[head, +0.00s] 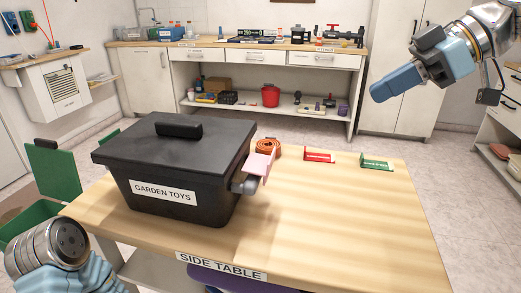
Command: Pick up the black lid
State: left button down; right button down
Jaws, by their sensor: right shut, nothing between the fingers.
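The black lid (215,140) lies flat on a black bin (222,200) labelled GARDEN TOYS, on the left part of the wooden side table (330,220). A raised black handle (180,130) sits across the top of the lid. My right gripper (380,92) is at the upper right, high and well away from the lid; it is shut and empty. Part of my left arm shows at the lower left, in front of the table, but its gripper is not in view.
A pink object (261,165) and a grey rounded piece stick out at the bin's right side. Behind them is an orange coil (268,146). Red (319,156) and green (376,163) labelled pieces stand near the table's back edge. The table's right part is clear.

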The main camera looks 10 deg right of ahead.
aim_at(206, 149)
jog(key=k+l, duration=0.1)
jog(key=l, duration=0.3)
jog(key=k+l, duration=0.1)
jog(key=l, duration=0.35)
jog(key=k+l, duration=0.15)
jog(key=l, duration=0.25)
jog(key=k+l, duration=0.1)
jog(key=l, duration=0.3)
jog(key=k+l, duration=0.1)
jog(key=l, duration=0.35)
